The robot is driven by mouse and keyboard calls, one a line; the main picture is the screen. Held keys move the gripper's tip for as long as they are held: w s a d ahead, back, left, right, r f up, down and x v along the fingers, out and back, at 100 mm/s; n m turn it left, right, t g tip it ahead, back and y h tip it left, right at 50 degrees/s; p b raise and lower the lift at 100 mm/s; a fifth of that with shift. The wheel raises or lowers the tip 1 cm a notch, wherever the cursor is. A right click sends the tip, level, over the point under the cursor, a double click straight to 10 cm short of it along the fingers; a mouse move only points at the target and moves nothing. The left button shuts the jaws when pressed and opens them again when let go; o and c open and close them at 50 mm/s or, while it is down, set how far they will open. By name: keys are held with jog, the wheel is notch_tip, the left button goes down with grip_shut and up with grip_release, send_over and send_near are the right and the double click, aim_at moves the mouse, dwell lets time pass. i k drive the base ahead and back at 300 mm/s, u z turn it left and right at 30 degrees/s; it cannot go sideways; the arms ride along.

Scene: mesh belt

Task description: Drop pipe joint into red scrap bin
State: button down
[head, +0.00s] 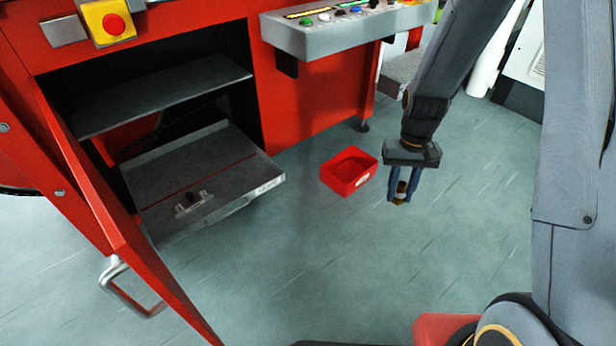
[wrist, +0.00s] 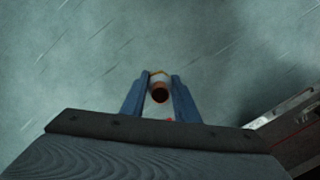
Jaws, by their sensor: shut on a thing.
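My gripper (head: 399,188) hangs down at the right of the bin in the head view, its two blue fingers shut on the pipe joint (head: 401,187). In the wrist view the pipe joint (wrist: 159,93) sits between the blue fingers (wrist: 157,97), with a dark round opening in a copper-brown end and a pale body. The red scrap bin (head: 361,182) stands on the floor, open at the top, with a small white label on its front. It looks empty, though its inside is only partly seen. The gripper is apart from the bin.
A red machine cabinet has an open door (head: 118,235) with a metal handle and a grey pulled-out drawer (head: 266,184) left of the bin. A grey button panel (head: 335,33) juts out above. The green-grey floor (head: 330,265) in front is clear.

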aim_at(352, 177)
jog(key=u, duration=0.15)
jog(key=i, duration=1)
